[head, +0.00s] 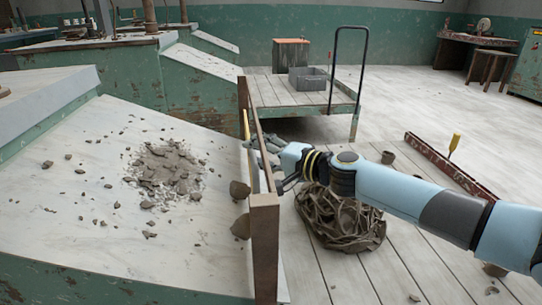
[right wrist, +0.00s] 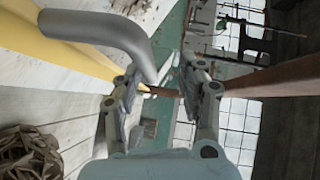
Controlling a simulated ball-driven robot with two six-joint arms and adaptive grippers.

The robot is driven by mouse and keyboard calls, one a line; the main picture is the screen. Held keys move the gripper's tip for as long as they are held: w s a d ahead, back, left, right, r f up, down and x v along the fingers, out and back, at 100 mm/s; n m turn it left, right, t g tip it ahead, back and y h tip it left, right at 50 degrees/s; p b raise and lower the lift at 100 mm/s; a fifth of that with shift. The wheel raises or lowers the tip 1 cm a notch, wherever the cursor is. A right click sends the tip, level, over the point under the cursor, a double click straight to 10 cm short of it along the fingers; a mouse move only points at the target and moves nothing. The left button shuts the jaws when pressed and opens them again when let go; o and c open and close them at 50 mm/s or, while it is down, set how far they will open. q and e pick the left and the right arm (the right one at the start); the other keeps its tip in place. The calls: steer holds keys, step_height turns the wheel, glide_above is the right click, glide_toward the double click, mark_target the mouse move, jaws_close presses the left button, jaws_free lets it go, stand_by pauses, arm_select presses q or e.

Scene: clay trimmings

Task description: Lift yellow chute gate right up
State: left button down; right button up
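The yellow chute gate (head: 246,124) shows as a thin strip at the brown wooden frame along the chute's right edge. Most of it is hidden behind the frame. In the right wrist view the yellow gate (right wrist: 25,45) fills the upper left, with a bent grey handle (right wrist: 105,32) in front of it. My right gripper (head: 268,160) is beside the frame in the head view. In the right wrist view the right gripper (right wrist: 165,88) is open, with the handle's bent end near its left finger. Whether they touch is unclear. My left gripper is not in view.
Clay trimmings (head: 168,172) lie on the sloping chute (head: 90,225). Crumpled clay strips (head: 342,218) are heaped on the floor below my right arm. A cart (head: 265,92) with a grey bin (head: 308,78) stands behind. A rusty beam (head: 450,168) lies at right.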

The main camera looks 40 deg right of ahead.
steer(key=f+v, duration=0.1)
steer(key=v, duration=0.5)
steer(key=shift+s+r, duration=0.15)
steer(key=shift+r, duration=0.4)
